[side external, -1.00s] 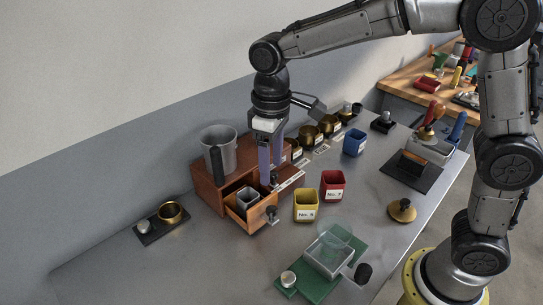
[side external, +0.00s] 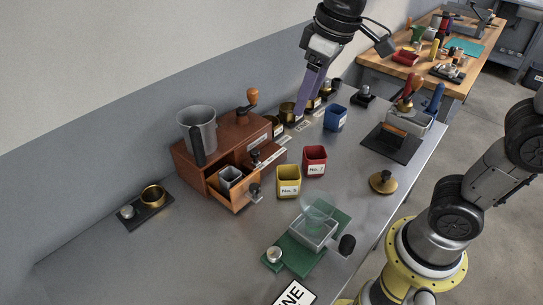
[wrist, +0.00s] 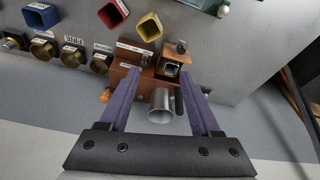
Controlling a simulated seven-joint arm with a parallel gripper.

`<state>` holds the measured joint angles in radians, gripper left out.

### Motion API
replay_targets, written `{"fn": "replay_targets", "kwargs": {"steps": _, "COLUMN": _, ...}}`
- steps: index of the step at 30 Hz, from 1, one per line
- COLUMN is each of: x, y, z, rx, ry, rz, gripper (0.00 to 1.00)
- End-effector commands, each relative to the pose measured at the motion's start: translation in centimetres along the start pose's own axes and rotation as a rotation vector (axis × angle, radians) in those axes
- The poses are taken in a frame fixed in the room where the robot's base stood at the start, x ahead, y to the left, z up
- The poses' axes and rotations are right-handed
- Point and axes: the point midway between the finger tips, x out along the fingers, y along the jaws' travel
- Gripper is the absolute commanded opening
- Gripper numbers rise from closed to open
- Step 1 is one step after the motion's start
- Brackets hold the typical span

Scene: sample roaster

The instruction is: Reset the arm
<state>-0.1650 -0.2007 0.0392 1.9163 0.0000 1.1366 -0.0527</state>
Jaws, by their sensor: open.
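My gripper (side external: 309,92) is raised above the back of the bench in the side view, its purple fingers pointing down. In the wrist view my gripper (wrist: 160,97) is open, with nothing between the fingertips. The wooden grinder box (side external: 228,140) stands below and to the left of it in the side view. Its lower drawer (side external: 238,202) is pulled out and holds a small grey cup (side external: 230,176). A grey metal cup (side external: 197,128) stands on top of the box, and it also shows in the wrist view (wrist: 161,110).
A yellow bin (side external: 289,181), a red bin (side external: 315,159) and a blue bin (side external: 335,119) stand on the bench. A green scale (side external: 290,252) with a clear tray is in front. A brass tamper (side external: 383,182) stands right.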

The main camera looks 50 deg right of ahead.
Motion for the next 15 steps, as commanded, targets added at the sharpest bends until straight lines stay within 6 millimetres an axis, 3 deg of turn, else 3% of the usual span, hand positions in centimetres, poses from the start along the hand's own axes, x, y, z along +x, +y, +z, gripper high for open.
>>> {"fn": "replay_targets", "kwargs": {"steps": 3, "x": -1.7, "y": 1.3, "z": 4.3, "rx": 0.062, "ry": 0.08, "rz": 0.02, "gripper": 0.64}}
{"fn": "replay_targets", "kwargs": {"steps": 7, "x": -2.0, "y": 2.0, "z": 8.8, "rx": 0.122, "ry": 0.157, "rz": 0.043, "gripper": 0.64}}
{"fn": "replay_targets", "kwargs": {"steps": 12, "x": -0.6, "y": 2.1, "z": 13.6, "rx": 0.182, "ry": 0.227, "rz": 0.065, "gripper": 0.64}}
{"fn": "replay_targets", "kwargs": {"steps": 15, "x": 0.9, "y": 1.9, "z": 15.3, "rx": 0.197, "ry": 0.238, "rz": 0.069, "gripper": 0.64}}
